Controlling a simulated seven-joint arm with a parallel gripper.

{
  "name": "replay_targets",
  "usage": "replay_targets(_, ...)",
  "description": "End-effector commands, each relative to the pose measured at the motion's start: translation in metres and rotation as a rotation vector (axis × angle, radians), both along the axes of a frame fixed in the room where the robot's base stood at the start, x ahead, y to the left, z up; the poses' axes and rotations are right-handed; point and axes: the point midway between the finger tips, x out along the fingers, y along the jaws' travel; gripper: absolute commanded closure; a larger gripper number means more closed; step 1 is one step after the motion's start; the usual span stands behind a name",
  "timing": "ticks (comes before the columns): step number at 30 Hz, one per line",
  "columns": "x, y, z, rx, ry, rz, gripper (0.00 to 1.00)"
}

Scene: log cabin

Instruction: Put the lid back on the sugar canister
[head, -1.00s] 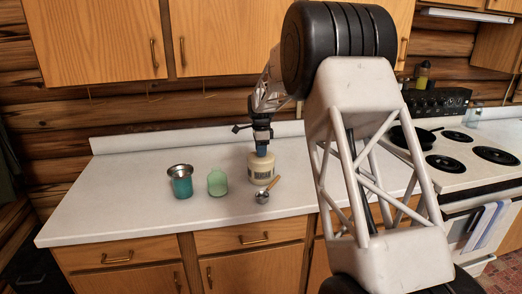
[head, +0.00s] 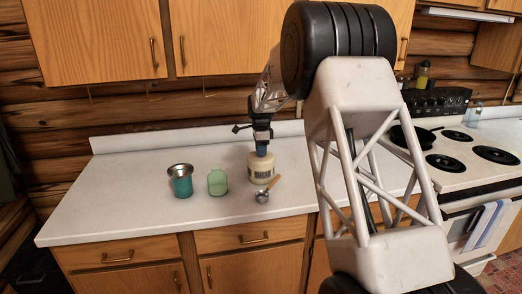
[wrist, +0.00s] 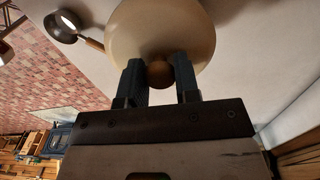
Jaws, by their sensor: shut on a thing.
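The sugar canister (head: 261,172) is a cream cylinder with dark lettering, standing upright on the counter. My gripper (head: 262,152) is directly above it, pointing down. In the wrist view the round cream lid (wrist: 130,35) has a brown knob (wrist: 158,75) between the two blue fingers of my gripper (wrist: 160,80), which are shut on it. The lid hides the canister beneath it in the wrist view. In the head view the lid is at the canister's top; I cannot tell whether it is fully seated.
A metal scoop (head: 262,197) with a wooden handle lies just in front of the canister. The counter's left part (head: 110,205) is clear. A stove (head: 470,165) is at right.

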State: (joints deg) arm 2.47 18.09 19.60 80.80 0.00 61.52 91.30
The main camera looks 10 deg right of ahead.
Motion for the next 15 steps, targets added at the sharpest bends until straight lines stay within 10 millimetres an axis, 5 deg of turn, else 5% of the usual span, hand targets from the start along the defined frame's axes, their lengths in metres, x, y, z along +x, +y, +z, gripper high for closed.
replay_targets(14, 0.0, 0.0, -0.0004, 0.0, 0.0, 0.0, 0.94)
replay_targets(15, -0.0001, 0.0, -0.0004, 0.0, 0.0, 0.0, 0.64)
